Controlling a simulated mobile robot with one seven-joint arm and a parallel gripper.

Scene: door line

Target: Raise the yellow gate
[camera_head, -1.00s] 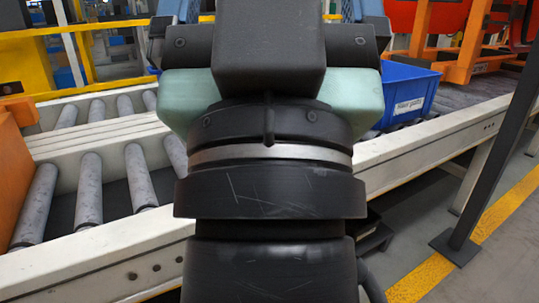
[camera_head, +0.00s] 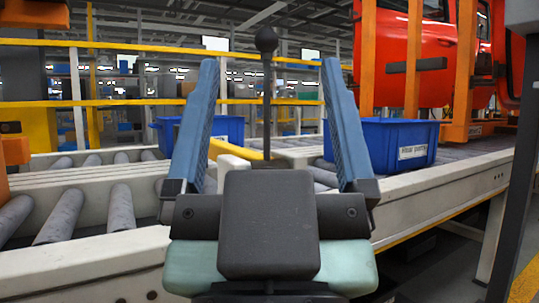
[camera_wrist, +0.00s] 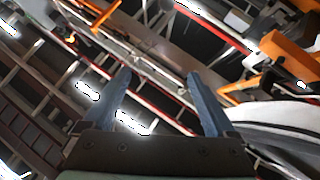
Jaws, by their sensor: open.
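My gripper (camera_head: 268,66) is in the middle of the head view, its two blue fingers wide apart and pointing up, with nothing held. A thin black lever with a round ball knob (camera_head: 266,39) stands upright and shows between the fingers; how far beyond them it is, I cannot tell. A low yellow bar (camera_head: 232,151) at the conveyor shows behind the gripper and may be the yellow gate; it is partly hidden by my gripper. The wrist view shows the open fingers (camera_wrist: 158,76) against the ceiling, with no gate or lever that I can make out.
A roller conveyor (camera_head: 120,207) crosses the view. One blue bin (camera_head: 398,146) sits on it at right, another (camera_head: 224,130) behind my gripper. Yellow rails (camera_head: 130,103) run behind. A red car body (camera_head: 428,60) hangs in an orange frame at right. A dark post (camera_head: 513,170) stands far right.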

